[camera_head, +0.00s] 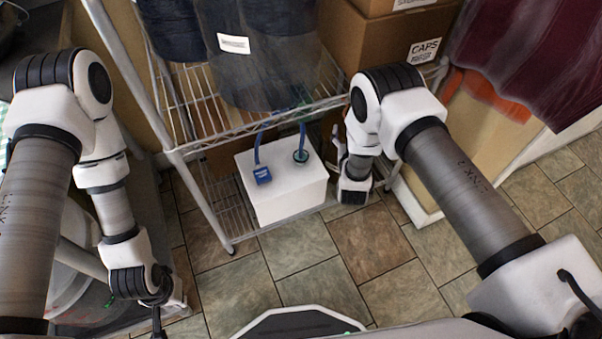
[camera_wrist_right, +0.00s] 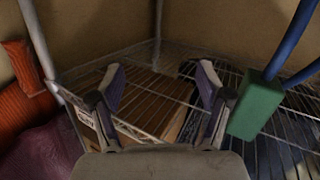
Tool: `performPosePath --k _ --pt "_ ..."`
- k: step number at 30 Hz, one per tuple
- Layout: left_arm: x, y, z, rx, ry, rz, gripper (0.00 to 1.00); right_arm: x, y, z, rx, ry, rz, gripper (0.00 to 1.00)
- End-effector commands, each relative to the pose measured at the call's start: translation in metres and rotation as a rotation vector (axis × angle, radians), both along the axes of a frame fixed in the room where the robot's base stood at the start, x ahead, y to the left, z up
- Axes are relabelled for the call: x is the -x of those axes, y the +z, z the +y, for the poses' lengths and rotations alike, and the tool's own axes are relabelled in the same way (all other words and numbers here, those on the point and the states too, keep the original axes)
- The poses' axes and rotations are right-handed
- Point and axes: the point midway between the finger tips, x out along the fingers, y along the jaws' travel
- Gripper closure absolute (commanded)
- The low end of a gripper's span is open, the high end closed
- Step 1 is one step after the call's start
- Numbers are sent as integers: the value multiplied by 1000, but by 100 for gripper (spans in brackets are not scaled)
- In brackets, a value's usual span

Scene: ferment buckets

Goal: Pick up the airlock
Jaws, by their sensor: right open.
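I cannot pick out the airlock with certainty in either view. In the right wrist view a green block (camera_wrist_right: 257,104) hangs on blue tubes at the right, beside my right fingers. My right gripper (camera_wrist_right: 160,82) is open, with nothing held between its fingers. In the head view its arm reaches down just right of the white box. My left gripper (camera_head: 156,292) hangs low at the left; its fingers are unclear.
Cardboard boxes (camera_head: 385,38) stand at the back. Orange cloth (camera_head: 485,92) and dark red cloth (camera_head: 535,55) hang at the right. Tiled floor (camera_head: 300,245) in front is clear.

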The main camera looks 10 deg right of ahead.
Motion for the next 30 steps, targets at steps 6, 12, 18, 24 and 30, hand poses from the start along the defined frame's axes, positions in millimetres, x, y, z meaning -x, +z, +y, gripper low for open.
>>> performPosePath --k 6,12,18,24,30 --pt "0 -129 0 0 0 0 100 -14 -137 110 -80 56 -228 23" --pt "0 -156 0 0 0 0 100 16 -198 140 -101 97 -169 23" --pt "0 -179 0 0 0 -1 100 -3 -201 138 -100 97 -167 23" --pt "0 -208 0 0 0 -1 100 -26 -205 137 -99 96 -166 23" --pt "0 -218 0 0 0 0 100 -58 -200 134 -102 96 -165 23"
